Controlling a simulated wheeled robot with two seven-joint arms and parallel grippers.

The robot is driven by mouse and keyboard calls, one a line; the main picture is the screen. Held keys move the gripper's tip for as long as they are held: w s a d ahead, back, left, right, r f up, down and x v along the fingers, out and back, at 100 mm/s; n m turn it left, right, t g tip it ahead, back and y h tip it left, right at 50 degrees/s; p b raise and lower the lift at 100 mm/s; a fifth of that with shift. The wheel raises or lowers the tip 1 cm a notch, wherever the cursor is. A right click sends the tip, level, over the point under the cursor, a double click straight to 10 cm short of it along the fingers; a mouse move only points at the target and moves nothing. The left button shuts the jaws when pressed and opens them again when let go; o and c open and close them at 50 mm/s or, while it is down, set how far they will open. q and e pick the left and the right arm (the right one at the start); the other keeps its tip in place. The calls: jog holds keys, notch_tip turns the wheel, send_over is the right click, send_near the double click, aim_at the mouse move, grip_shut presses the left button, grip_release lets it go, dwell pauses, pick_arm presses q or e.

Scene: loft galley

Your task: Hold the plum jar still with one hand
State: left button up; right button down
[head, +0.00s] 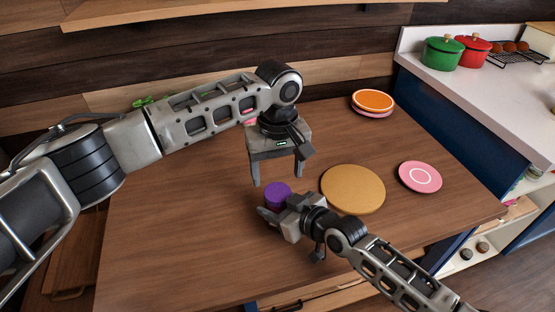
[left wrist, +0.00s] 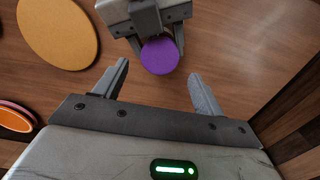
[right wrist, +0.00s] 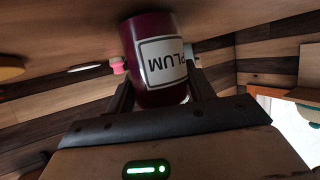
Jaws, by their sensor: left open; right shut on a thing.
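The plum jar stands on the wooden table, its purple lid (head: 278,190) showing in the head view. In the right wrist view the dark plum jar (right wrist: 152,80) has a white label reading PLUM, upside down in the picture. My right gripper (head: 276,208) is shut on the jar's side, a finger on either side of it. My left gripper (head: 278,179) is open, pointing down above the jar. In the left wrist view the purple lid (left wrist: 160,57) lies ahead of and between the left fingertips, apart from them.
A round tan board (head: 352,190) lies right of the jar, with a pink plate (head: 420,177) beyond it. An orange-topped plate stack (head: 373,101) is at the back. Green (head: 441,53) and red (head: 472,51) pots stand on the white counter. The table's left front is clear.

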aim_at(277, 192)
pick_arm(q)
jog(key=shift+f, duration=2.7)
jog(key=c, duration=1)
jog(key=m, duration=0.3)
jog(key=o, duration=1.1)
jog(key=shift+r, duration=2.3)
